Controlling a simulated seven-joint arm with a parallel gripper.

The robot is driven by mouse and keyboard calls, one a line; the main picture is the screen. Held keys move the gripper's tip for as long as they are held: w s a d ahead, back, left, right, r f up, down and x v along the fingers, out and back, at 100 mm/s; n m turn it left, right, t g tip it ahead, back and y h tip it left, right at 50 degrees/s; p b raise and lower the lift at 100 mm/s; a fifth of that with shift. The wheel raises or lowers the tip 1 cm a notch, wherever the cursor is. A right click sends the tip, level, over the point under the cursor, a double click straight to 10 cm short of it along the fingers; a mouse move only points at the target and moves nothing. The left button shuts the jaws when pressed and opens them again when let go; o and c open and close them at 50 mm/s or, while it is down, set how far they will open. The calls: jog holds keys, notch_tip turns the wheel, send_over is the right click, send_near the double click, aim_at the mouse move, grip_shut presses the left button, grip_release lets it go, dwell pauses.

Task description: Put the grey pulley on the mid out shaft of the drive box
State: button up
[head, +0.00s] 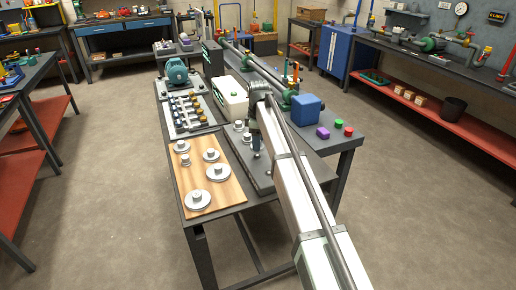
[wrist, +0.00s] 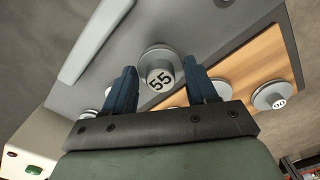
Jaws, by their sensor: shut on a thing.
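My gripper (wrist: 159,76) has its two dark blue fingers closed around a grey pulley (wrist: 158,55) tagged 55, its hub facing the wrist camera. In the head view my gripper (head: 257,153) hangs over the dark grey plate at the right of the wooden board; the held pulley cannot be made out there.
A wooden board (head: 222,165) carries several other grey pulleys (head: 198,199). Behind it are a tray of small parts (head: 187,112) and a teal motor (head: 175,72). A blue box (head: 307,107) and purple (head: 323,132), green (head: 338,123) and red (head: 348,131) pieces lie right of my arm.

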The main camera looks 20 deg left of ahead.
jog(key=shift+f, duration=1.75)
jog(key=o, duration=1.1)
jog(key=shift+f, duration=0.15)
notch_tip(320, 180, up, 12)
jog(key=shift+r, duration=0.15)
